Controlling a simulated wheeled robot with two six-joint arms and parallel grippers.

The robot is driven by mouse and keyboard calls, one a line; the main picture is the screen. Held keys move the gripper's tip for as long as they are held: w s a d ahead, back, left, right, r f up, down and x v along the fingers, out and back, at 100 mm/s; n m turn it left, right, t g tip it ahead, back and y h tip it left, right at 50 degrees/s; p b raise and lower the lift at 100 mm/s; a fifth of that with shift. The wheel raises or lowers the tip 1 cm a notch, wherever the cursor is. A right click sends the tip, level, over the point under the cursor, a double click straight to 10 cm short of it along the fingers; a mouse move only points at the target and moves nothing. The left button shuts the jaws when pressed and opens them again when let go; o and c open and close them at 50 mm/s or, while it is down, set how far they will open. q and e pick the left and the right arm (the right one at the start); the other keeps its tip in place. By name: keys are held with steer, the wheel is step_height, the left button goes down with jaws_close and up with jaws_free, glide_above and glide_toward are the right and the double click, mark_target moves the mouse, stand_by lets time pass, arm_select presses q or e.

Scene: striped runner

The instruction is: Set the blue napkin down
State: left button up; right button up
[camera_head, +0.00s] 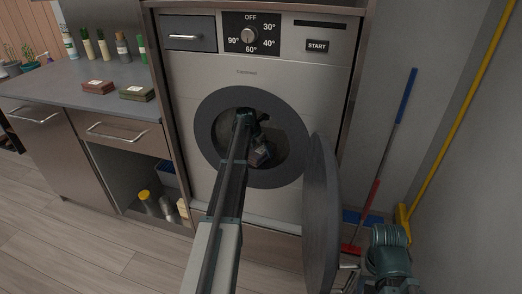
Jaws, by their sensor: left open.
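The washing machine (192,108) stands ahead with its round door (321,215) swung open to the right. My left arm reaches into the dark drum opening (284,152). My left gripper (259,156) is inside the opening, small and partly hidden by its own wrist; it is open. A small bluish-grey patch shows at its fingers, but I cannot tell whether it is the blue napkin or part of the gripper. I make out no napkin elsewhere. My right gripper (347,268) is low at the right, beside the door's edge; its fingers are too unclear to read.
A grey counter (50,84) at the left holds several bottles and two small boxes (136,92). An open shelf below holds cans (149,203). A red-and-blue broom (384,150) and a yellow-handled one (455,115) lean at the right wall. Floor (80,250) is clear at the left.

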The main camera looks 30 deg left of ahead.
mark_target(260, 150)
arm_select(q)
steer(key=p+v, duration=0.1)
steer(key=v, duration=0.1)
steer(key=p+v, duration=0.1)
steer(key=v, duration=0.1)
steer(key=shift+s+f+p, duration=0.2)
steer(key=shift+s+p, duration=0.15)
steer(key=shift+p, duration=0.05)
steer(key=s, duration=0.3)
steer(key=s+a, duration=0.1)
steer(key=s, duration=0.3)
steer(key=s+a, duration=0.1)
steer(key=s, duration=0.2)
steer(key=shift+s+f, duration=0.25)
steer(key=shift+s, duration=0.15)
steer(key=shift+s, duration=0.1)
